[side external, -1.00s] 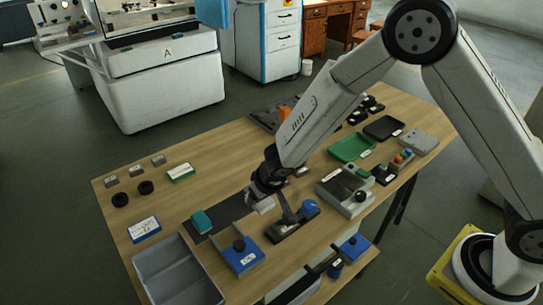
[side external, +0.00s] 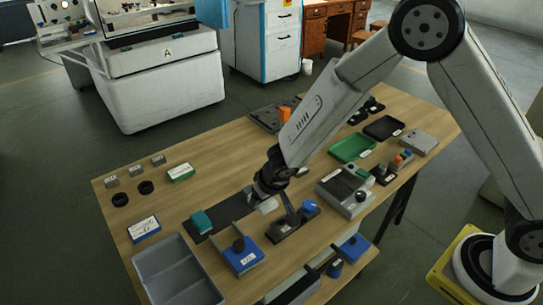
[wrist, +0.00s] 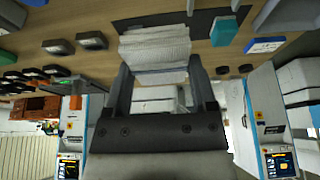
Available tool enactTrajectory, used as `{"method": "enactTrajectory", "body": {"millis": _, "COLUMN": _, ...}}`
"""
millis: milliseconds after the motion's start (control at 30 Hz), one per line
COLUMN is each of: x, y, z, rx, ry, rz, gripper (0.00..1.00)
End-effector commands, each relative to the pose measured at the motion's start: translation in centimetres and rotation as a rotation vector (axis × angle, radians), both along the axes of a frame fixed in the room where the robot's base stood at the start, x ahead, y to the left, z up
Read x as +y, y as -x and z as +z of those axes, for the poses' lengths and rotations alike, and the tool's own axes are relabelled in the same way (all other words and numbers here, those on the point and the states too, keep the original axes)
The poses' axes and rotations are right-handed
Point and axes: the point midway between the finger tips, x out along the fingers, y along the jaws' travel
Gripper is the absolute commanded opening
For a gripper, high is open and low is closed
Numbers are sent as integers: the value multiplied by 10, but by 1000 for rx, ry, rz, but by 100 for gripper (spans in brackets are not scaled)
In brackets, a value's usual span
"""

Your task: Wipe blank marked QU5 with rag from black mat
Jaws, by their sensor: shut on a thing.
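My gripper (side external: 268,200) is shut on a whitish folded rag (wrist: 155,45), which spans the space between both fingers in the wrist view. In the side view it holds the rag over the right part of the black mat (side external: 232,212), apparently just above it. A teal block (side external: 201,222) sits at the mat's left end; it also shows in the wrist view (wrist: 223,33). Three small grey metal blanks (side external: 136,171) stand in a row at the table's far left corner. Their marks are too small to read, so I cannot tell which is QU5.
A dark fixture with a lever and blue knob (side external: 309,207) stands close to the right of the rag. A blue block with a black knob (side external: 240,257) and a grey tray (side external: 165,258) lie in front. Two black rings (side external: 121,199) lie near the blanks. Wood between mat and blanks is mostly clear.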

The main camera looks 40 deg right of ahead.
Motion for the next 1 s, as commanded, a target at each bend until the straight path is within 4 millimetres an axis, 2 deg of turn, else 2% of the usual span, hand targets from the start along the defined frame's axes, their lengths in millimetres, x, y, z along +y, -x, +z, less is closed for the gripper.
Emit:
{"method": "enactTrajectory", "body": {"millis": 367, "x": -8, "y": 6, "z": -5, "rx": 19, "ry": -3, "rz": -119, "gripper": 25}}
{"method": "enactTrajectory", "body": {"millis": 1000, "x": -44, "y": 31, "z": -20, "rx": 17, "ry": 0, "rz": -680, "gripper": 25}}
